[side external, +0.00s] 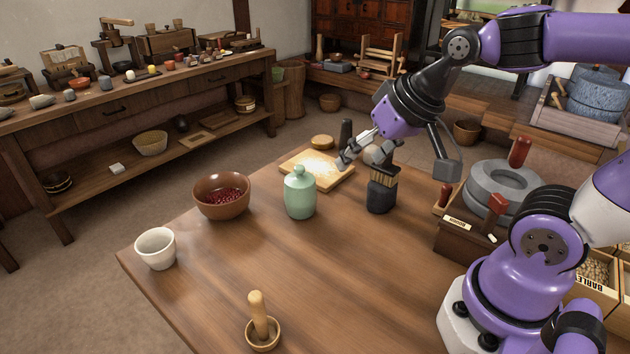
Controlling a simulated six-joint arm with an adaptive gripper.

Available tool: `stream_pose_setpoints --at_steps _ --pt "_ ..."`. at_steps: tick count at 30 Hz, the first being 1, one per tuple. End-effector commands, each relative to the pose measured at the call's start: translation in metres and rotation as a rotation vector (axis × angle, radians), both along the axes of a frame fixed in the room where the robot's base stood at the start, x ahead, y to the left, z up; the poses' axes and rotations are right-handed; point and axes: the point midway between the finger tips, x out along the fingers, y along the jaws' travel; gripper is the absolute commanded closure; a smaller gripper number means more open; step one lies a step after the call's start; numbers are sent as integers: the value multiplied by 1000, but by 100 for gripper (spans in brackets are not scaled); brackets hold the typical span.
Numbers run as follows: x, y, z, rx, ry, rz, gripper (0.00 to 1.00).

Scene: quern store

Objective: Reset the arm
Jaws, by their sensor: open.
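My gripper (357,150) is at the end of my purple and black arm, over the right back part of the wooden table (230,295). Its jaws are open, with no object visible between them. It is beside the right edge of a light wooden board (303,173) that has pale flour-like powder on it. A dark-handled brush (381,190) with tan bristles stands upright just right of and below the gripper. Whether the gripper touches the brush or the board is hard to tell.
A green lidded jar (300,194), a brown bowl of red beans (222,196), a white cup (155,248) and a mortar with pestle (261,325) stand on the table. A grey stone quern (495,188) stands at right. The table's front middle is clear.

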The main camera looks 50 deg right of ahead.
Motion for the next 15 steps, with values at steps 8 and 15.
stream_pose_setpoints --at_steps 8,15 --pt "-38 12 -1 -168 64 305 26" --pt "-37 12 -1 -168 64 305 26"
